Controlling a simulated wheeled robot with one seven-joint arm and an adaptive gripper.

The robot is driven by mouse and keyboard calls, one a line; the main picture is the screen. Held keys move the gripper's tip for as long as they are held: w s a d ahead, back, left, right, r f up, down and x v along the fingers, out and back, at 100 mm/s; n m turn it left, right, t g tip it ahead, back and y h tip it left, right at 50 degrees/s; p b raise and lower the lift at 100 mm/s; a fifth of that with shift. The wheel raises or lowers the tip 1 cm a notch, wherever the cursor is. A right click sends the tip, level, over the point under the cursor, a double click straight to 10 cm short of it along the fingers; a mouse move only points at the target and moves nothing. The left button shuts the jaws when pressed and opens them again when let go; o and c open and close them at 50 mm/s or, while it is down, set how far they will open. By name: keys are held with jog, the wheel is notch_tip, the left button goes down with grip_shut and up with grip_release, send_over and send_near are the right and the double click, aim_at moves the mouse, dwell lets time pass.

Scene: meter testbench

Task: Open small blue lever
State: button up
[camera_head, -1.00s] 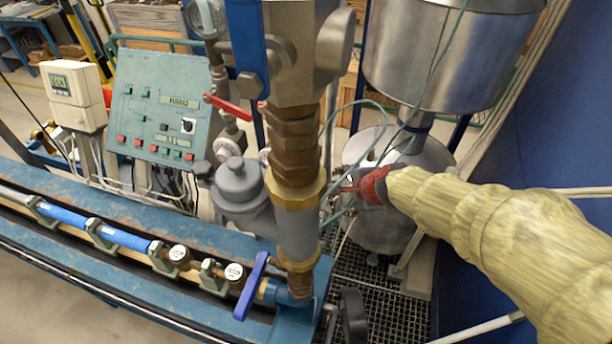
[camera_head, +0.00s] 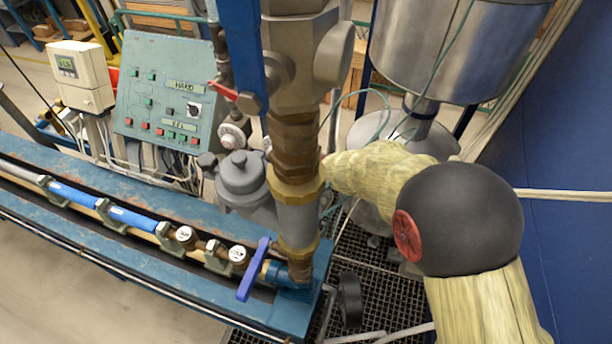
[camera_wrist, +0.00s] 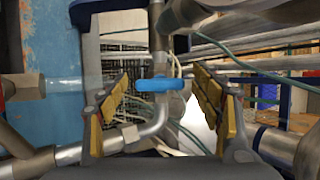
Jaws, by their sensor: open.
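In the wrist view a small blue lever (camera_wrist: 160,85) sits crosswise on a grey metal pipe, centred between the fingers of my gripper (camera_wrist: 163,92). The gripper is open, with yellow-padded fingers left and right of the lever and visible gaps on both sides. I cannot tell how far the lever is beyond the fingertips. In the head view my gripper is hidden behind the vertical brass pipe column (camera_head: 297,170). A blue lever (camera_head: 253,269) also shows at the bench end there; I cannot tell whether it is the same one.
A large blue lever (camera_head: 243,45) hangs by the upper column. A grey meter body (camera_head: 240,180) and a control panel (camera_head: 165,95) stand left. A steel tank (camera_head: 430,50) is behind my arm, a blue wall (camera_head: 575,170) at right. Pipes and thin cables crowd the wrist view.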

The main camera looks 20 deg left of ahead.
jog(key=shift+w+a+f, duration=0.1)
jog(key=shift+c, duration=0.8)
jog(key=c, duration=1)
